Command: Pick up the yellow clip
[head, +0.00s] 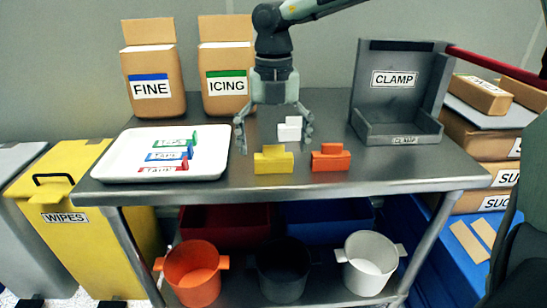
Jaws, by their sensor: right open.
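The yellow clip (273,160) stands near the front edge of the metal table. My right gripper (273,146) points down from above, open and empty. Its two fingers are spread to the left and right, just above and behind the yellow clip as seen in the head view. I cannot tell the exact height gap. A white clip (290,129) stands behind the yellow one and shows between the fingers, close to the right finger. An orange clip (330,157) stands to the right of the yellow one. My left gripper is not in view.
A white tray (122,160) with several labelled tape pieces lies at the left. Bags marked FINE (152,88) and ICING (227,87) stand behind. A grey CLAMP holder (395,80) stands at the right. Pots sit on the shelf below.

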